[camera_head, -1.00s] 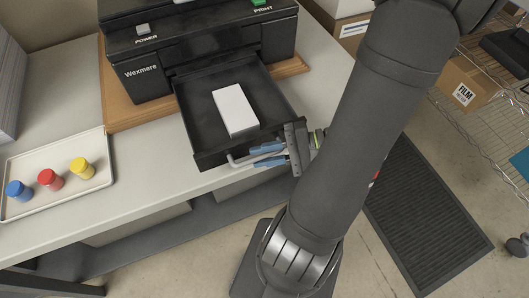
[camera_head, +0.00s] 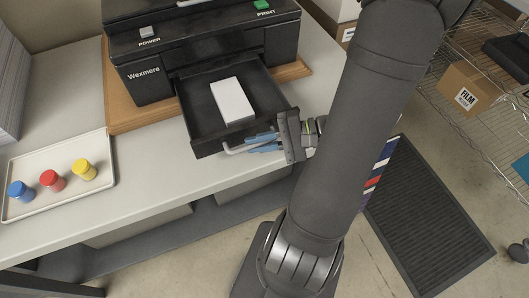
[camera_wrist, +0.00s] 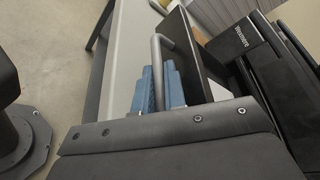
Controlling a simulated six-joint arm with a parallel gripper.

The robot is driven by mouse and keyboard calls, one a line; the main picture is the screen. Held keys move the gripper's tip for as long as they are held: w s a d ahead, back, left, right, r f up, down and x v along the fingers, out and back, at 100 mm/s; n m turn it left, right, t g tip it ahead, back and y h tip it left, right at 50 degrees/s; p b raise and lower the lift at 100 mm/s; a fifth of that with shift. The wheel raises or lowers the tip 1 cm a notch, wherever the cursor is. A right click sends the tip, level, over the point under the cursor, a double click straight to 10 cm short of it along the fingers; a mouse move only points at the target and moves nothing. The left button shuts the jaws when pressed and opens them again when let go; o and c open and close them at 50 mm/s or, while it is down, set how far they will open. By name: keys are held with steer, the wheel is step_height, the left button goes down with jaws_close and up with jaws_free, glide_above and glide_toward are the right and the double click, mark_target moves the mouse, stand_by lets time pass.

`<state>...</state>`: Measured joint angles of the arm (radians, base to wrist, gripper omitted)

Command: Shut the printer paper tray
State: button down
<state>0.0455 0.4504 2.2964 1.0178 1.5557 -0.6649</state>
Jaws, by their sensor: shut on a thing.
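The black printer (camera_head: 210,45), marked Wexmere, stands on a brown board on the table. Its paper tray (camera_head: 192,117) is pulled out toward the front, with a white stack of paper (camera_head: 232,101) lying in it. A grey bar handle (camera_head: 236,150) is on the tray's front. My gripper (camera_head: 264,143) is at the right part of this front, its blue fingers shut on the handle. In the wrist view, the blue fingers (camera_wrist: 158,88) sit on both sides of the handle bar (camera_wrist: 157,50). The gripper body hides part of the tray's front right.
A white tray (camera_head: 100,141) with blue, red and yellow capped jars stands at the left of the table. A wire shelf with a FILM box (camera_head: 470,90) is at the right. A dark mat (camera_head: 430,215) lies on the floor.

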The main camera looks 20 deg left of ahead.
mark_target(237, 91)
steer(key=w+a, duration=1.2)
steer(key=shift+w+a, duration=0.35)
steer(key=shift+w, duration=0.05)
steer(key=c, duration=1.8)
jaws_free()
steer(key=shift+o, duration=0.2)
steer(key=shift+d, duration=0.1)
steer(key=v, duration=1.7)
steer(key=shift+d, duration=0.15)
